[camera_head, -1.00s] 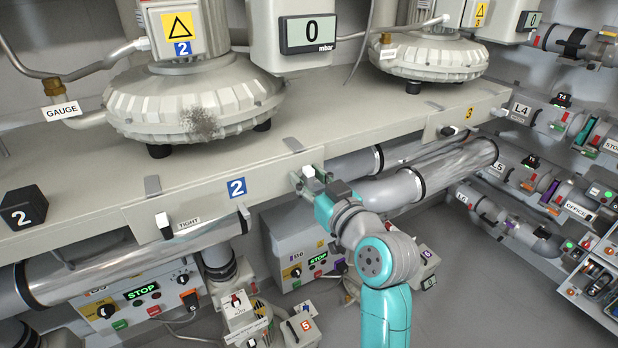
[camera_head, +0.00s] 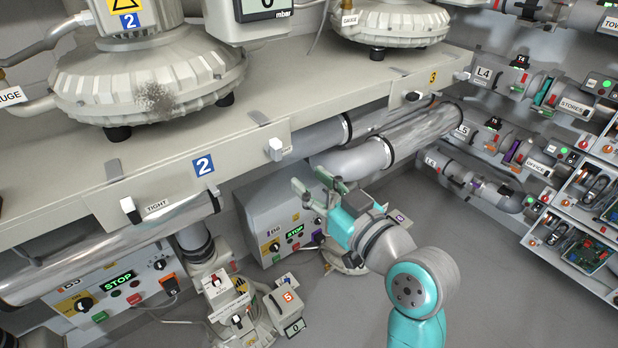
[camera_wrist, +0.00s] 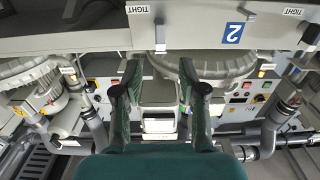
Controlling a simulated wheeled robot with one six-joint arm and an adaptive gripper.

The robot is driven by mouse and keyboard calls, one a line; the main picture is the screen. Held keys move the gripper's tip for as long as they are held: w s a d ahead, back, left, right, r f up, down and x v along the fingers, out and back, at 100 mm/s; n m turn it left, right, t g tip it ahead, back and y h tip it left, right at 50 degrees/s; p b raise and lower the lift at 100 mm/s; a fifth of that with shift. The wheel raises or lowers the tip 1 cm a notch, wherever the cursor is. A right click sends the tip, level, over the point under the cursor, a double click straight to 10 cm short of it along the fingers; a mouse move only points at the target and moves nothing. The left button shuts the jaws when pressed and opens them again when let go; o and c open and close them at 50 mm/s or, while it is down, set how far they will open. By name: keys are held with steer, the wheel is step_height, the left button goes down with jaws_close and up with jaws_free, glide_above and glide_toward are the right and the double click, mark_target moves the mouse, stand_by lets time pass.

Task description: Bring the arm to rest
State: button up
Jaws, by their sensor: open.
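My teal and grey arm reaches up from the lower right in the head view. My gripper (camera_head: 320,192) is open and empty, its fingers spread below the bench edge (camera_head: 240,150). It is apart from the white knob (camera_head: 276,149) on the bench front, which lies up and to the left of it. In the wrist view, the two green fingers of the gripper (camera_wrist: 158,75) stand apart with nothing held between them.
Blower 2 (camera_head: 150,80) stands on the bench. Pipes (camera_head: 355,160) run under it, close behind my gripper. Control box B6 (camera_head: 285,215) stands below left of it. Shelves with fittings (camera_head: 590,190) line the right. The grey floor (camera_head: 480,270) is clear at lower right.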

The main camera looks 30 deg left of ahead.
steer(key=shift+f, duration=0.1)
stand_by(0.3)
steer(key=d+f+m+t+h, duration=0.4)
steer(key=d+f+m+t, duration=0.15)
steer(key=d+f, duration=0.7)
steer(key=s+d+f+m+t+h, duration=0.2)
steer(key=s+d+f+m+h, duration=0.4)
steer(key=d+f, duration=0.7)
steer(key=s+d+m+h, duration=0.1)
steer(key=s+d+h, duration=0.2)
steer(key=s+d, duration=0.4)
steer(key=s+d+m+h, duration=0.1)
steer(key=s+d+h, duration=0.2)
steer(key=s, duration=1.8)
steer(key=d, duration=0.4)
steer(key=shift+s+d+f+h, duration=0.15)
steer(key=shift+s+d+h, duration=0.05)
steer(key=shift+h, duration=0.1)
